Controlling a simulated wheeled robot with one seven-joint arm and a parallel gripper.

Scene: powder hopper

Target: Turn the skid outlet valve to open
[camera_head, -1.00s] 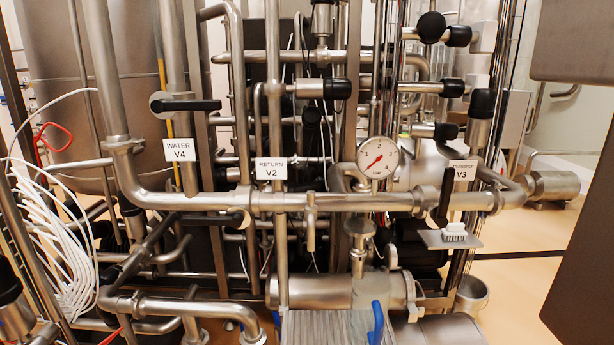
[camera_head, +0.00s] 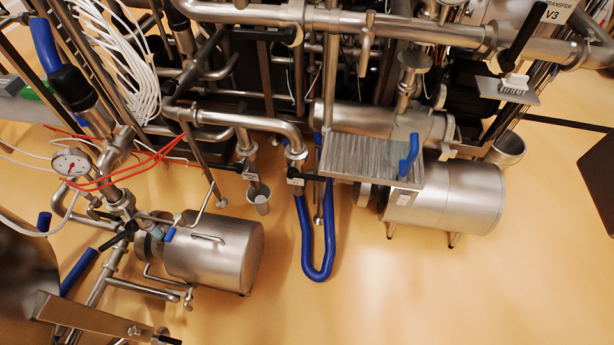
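No label that I can read says skid outlet, so I cannot tell which valve it is. Two small valves with black handles sit at the pipe ends in the middle: a left one (camera_head: 240,171) above a small metal cup (camera_head: 258,194), and a right one (camera_head: 296,181) where a blue hose (camera_head: 304,245) hangs. Their tags are too small to read. The V3 transfer valve (camera_head: 523,32) has a black lever at the upper right. Another black lever (camera_head: 118,238) is on the pipework at the left. My gripper is not in view.
A steel motor or pump (camera_head: 215,252) stands at the lower left, with a pressure gauge (camera_head: 71,163) above it. Red and white cables hang at the upper left. The lower middle floor is clear.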

